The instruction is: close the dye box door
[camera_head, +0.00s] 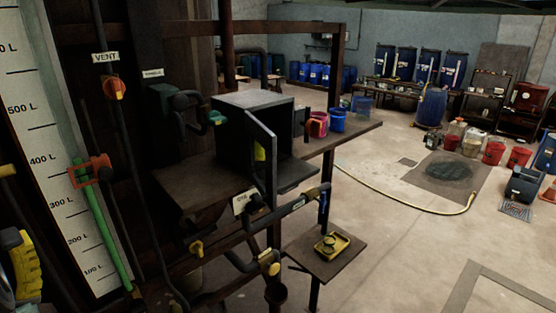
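The dye box (251,104) is a dark grey box on a brown shelf, left of the middle of the head view. Its door (261,158) is a thin dark panel with a pale edge. The door stands open, swung out toward me, and I see it nearly edge-on. I cannot make out my gripper in this view.
A shelf (194,188) bears the box. Pink (318,124) and blue (337,120) cups stand to its right. A dark bar with a blue part (300,202) crosses below the door. An orange valve (115,89) and level gauge (40,130) are at left. Open floor (395,235) lies right.

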